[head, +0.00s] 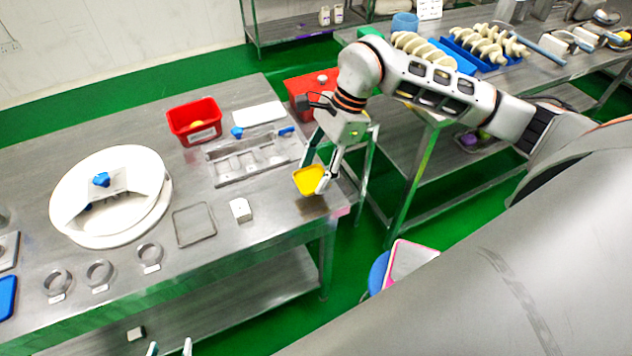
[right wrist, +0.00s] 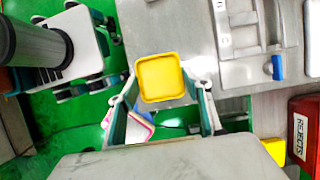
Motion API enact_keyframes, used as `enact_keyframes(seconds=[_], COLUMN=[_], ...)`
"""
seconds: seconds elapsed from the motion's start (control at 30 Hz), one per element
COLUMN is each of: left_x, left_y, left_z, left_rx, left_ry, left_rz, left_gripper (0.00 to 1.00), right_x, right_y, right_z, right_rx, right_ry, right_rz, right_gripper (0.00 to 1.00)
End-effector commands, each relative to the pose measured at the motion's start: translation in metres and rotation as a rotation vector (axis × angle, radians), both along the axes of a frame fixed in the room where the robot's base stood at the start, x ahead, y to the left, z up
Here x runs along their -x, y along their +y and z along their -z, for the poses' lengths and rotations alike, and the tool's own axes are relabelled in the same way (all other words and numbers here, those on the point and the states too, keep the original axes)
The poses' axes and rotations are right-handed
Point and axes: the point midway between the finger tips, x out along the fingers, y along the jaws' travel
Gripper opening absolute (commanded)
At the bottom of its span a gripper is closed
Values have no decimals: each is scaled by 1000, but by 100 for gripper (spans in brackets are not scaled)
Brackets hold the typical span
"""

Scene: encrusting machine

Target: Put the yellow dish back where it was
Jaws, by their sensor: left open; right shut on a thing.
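The yellow dish (head: 309,180) is a small square dish with rounded corners. My right gripper (head: 322,178) is shut on it at the right corner of the steel table (head: 270,222). In the right wrist view the dish (right wrist: 160,78) shows its open face between the fingertips, overlapping the table's edge. I cannot tell whether it touches the tabletop. My left gripper (head: 169,348) shows only its two fingertips at the bottom edge of the head view, apart and empty, away from the dish.
A small white block (head: 240,210) and a thin square frame (head: 193,224) lie left of the dish. A steel tray with compartments (head: 218,172), a red bin (head: 194,122) and a large round white part (head: 70,205) stand further off. Bare tabletop lies between them.

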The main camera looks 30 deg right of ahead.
Motion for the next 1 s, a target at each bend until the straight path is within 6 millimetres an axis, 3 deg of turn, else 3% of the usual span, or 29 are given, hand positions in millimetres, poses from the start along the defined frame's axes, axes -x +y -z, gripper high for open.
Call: enact_keyframes(seconds=[0.23,0.43,0.8,0.83,0.9,1.0], left_x=[0,0,1,1,1,0], left_y=[0,0,0,0,0,0], left_z=[0,0,2,2,2,2], left_rx=[0,0,0,0,0,0], left_ry=[0,0,1,1,1,1], left_rz=[0,0,0,0,0,0], left_gripper=[44,44,44,44,44,44], right_x=[0,0,0,0,0,0], right_y=[0,0,0,0,0,0], right_z=[16,43,49,49,48,48], right_rx=[0,0,0,0,0,0], right_ry=[-1,1,-1,-1,-1,-1], right_rz=[-1,1,-1,-1,-1,-1], right_gripper=[31,31,31,52,66,66])
